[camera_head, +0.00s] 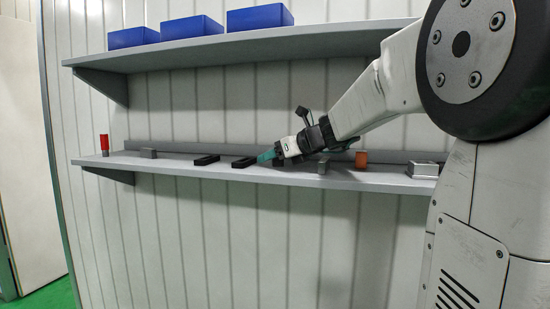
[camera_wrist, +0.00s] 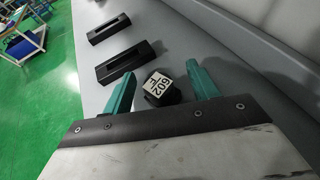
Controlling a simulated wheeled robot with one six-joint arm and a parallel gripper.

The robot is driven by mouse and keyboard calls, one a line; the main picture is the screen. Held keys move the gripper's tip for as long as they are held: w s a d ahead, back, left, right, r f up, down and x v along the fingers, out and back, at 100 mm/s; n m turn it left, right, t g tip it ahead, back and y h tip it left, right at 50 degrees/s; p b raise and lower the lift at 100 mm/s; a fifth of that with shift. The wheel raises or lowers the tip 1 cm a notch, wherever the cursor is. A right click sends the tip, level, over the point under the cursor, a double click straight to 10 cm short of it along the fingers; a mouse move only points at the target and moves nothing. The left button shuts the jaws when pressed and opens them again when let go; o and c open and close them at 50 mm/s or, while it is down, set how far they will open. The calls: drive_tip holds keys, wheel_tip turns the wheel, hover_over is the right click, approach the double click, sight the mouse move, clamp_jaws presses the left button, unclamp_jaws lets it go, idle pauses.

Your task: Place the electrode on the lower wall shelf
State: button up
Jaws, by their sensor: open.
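The lower wall shelf (camera_head: 225,173) is a long grey board on the panelled wall. My gripper (camera_head: 267,157) is low over the middle of this shelf. In the wrist view its green fingers (camera_wrist: 163,74) are open and apart. A small dark block with a white marked label (camera_wrist: 158,87), which looks like the electrode, stands on the shelf between the fingers. I see gaps on both sides of it, so it is not gripped. In the head view it is mostly hidden by my gripper.
Two black slotted holders (camera_head: 206,160) (camera_head: 244,162) lie left of my gripper. A copper-coloured cylinder (camera_head: 361,159), small grey block (camera_head: 323,166) and metal box (camera_head: 425,169) are right. Blue bins (camera_head: 259,17) sit on the upper shelf (camera_head: 200,49).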

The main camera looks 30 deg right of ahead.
drive_tip(key=v, duration=1.2)
